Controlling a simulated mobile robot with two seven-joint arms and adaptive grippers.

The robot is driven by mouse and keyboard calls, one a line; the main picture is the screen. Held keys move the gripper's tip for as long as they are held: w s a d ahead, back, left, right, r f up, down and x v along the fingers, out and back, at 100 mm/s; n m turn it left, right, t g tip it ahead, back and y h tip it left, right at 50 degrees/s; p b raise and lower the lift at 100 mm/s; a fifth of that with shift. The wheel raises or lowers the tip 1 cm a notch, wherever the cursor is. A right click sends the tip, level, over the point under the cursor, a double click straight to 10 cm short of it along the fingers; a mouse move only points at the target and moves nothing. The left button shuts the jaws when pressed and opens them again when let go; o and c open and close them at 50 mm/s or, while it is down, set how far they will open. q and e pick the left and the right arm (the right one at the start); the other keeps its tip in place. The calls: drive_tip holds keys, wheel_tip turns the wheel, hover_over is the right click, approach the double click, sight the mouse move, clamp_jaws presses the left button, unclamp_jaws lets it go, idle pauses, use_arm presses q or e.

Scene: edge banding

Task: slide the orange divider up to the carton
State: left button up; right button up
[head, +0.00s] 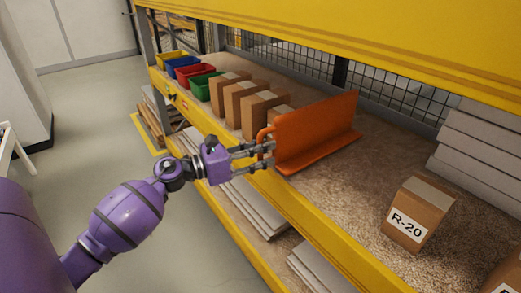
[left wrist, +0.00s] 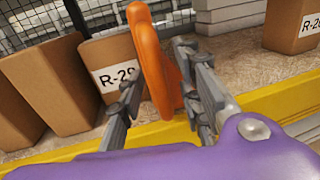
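The orange divider (head: 315,132) stands upright on the shelf, with a flat foot and a looped handle at its front edge. My left gripper (head: 265,150) is at this handle, over the shelf's front edge. In the left wrist view the divider (left wrist: 155,55) lies between the two spread fingers (left wrist: 160,95); whether either finger touches it is unclear. A brown carton labelled R-20 (head: 415,215) stands apart to the right. Several brown cartons (head: 240,104) stand in a row left of the divider; the nearest (left wrist: 110,65) is beside it. My right gripper is not in view.
Green (head: 203,88), red, blue and yellow bins stand at the shelf's far left end. Grey stacked boards (head: 480,150) lie at the right rear. The shelf between divider and R-20 carton is clear. A yellow beam (head: 350,255) edges the shelf; wire mesh closes the back.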

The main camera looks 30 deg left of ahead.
use_arm(q)
drive_tip(key=v, duration=1.2)
